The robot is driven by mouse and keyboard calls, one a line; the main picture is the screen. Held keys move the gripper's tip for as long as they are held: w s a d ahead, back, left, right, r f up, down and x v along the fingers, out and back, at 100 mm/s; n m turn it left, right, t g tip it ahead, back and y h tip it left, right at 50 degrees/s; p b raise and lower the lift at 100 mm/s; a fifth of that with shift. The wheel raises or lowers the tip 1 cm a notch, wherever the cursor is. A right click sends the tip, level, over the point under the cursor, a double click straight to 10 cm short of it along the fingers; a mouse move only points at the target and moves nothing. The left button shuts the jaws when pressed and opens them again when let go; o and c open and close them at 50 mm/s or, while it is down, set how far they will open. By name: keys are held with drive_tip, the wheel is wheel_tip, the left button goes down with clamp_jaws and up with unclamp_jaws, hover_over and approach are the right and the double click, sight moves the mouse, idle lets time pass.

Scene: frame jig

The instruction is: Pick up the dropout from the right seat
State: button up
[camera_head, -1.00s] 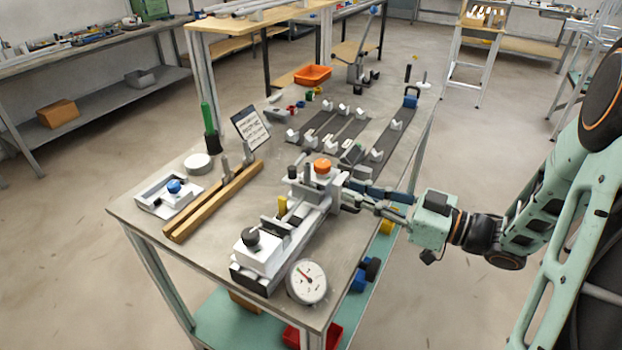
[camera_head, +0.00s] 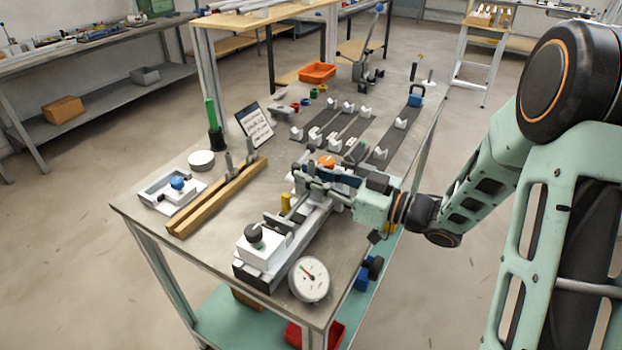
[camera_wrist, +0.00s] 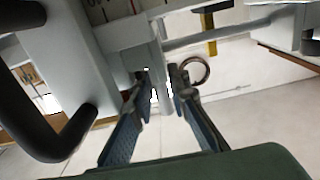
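The long grey-and-white jig (camera_head: 312,221) lies along the table's right edge. Its near end block (camera_head: 262,250) has a black knob, and its far end has an orange knob (camera_head: 326,161). My gripper (camera_head: 308,177) is over that far end and covers much of it. In the wrist view, the fingers of my gripper (camera_wrist: 160,80) stand apart, with a pale upright part between or just behind the tips. A dark metal ring (camera_wrist: 205,72), perhaps part of the dropout, shows beside the right fingertip. I cannot tell whether the fingers touch anything.
A round dial gauge (camera_head: 309,279) stands at the near corner. A yellow piece (camera_head: 286,203) is close to the jig. A wooden rail (camera_head: 217,196) and a white fixture with a blue knob (camera_head: 177,183) lie to the left. Dark mats with small white blocks lie behind.

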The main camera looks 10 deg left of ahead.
clamp_jaws()
drive_tip(key=shift+r, duration=0.15)
